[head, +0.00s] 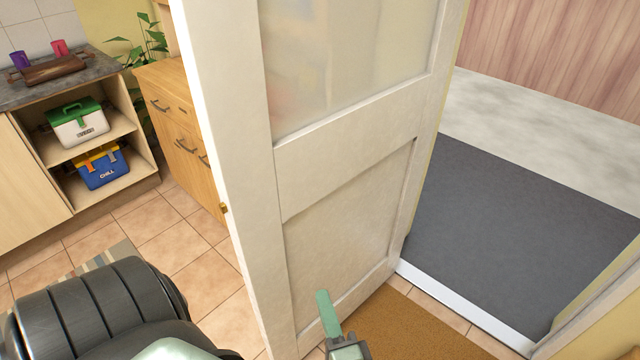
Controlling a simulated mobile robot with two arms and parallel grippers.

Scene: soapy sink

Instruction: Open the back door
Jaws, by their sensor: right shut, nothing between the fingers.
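The back door (345,250) is a cream panelled door with a frosted glass pane (345,60) in its upper part. It stands swung open into the room, and the doorway shows to its right. A small brass-coloured fitting (223,208) shows on its near edge. My right gripper (327,312) is shut and empty at the bottom middle, in front of the lower door panel. I cannot tell whether its tip touches the door. My left gripper is not in view.
A white threshold (465,312) and dark grey mat (510,245) lie in the doorway, with pale ground and a wooden fence (560,50) beyond. A brown mat (405,335) lies inside. Wooden drawers (175,125) and shelves with cool boxes (80,125) stand left of the door.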

